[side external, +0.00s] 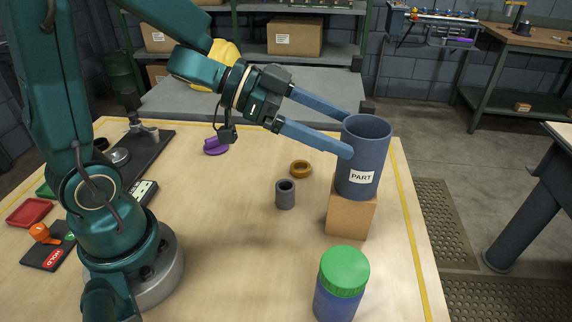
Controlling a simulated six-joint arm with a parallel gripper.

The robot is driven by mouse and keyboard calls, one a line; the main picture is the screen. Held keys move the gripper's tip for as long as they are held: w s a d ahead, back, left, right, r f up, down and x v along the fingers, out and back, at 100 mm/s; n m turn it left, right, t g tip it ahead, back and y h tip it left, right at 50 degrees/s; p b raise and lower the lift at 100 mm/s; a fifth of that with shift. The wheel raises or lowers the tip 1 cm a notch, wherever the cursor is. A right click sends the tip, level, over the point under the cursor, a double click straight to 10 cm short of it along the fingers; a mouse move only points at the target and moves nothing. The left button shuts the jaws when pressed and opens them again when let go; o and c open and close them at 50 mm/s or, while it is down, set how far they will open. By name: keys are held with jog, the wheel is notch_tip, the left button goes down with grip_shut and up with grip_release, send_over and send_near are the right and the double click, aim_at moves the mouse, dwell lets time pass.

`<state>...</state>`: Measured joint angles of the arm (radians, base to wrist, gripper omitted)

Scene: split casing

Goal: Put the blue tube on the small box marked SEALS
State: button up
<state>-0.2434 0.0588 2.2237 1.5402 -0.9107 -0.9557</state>
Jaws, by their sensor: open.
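The blue tube (361,160), a wide open-topped cylinder with a white label reading PART, stands upright on a small brown box (348,215) near the table's right edge. Its base appears to rest on the box top. No SEALS marking shows on the box faces in view. My gripper (351,134) comes in from the left at the tube's upper half. Its two long blue fingers are open, one reaching toward the tube's far side and one in front of its near left side. I cannot tell whether either finger touches the tube.
A blue jar with a green lid (343,270) stands in front of the box. A grey hollow cylinder (285,195), an orange ring (301,167) and a purple piece (216,146) lie left of it. A dark tray (137,155) is farther left. The middle front is clear.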

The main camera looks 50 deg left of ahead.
jog(key=s+a+r+n+t+y, duration=0.1)
jog(key=a+r+n+t+y, duration=0.35)
jog(key=a+n+y, duration=0.6)
jog(key=s+d+f+g, duration=0.2)
jog(key=s+f+g, duration=0.1)
jog(key=s, duration=0.4)
jog(key=s+d+f+m+g, duration=0.1)
jog(key=s+d+f+g, duration=0.1)
jog(key=s+g, duration=0.3)
jog(key=shift+s+d+f+h, duration=0.35)
jog(key=shift+s+f+h, duration=0.1)
jog(key=shift+s+f, duration=0.5)
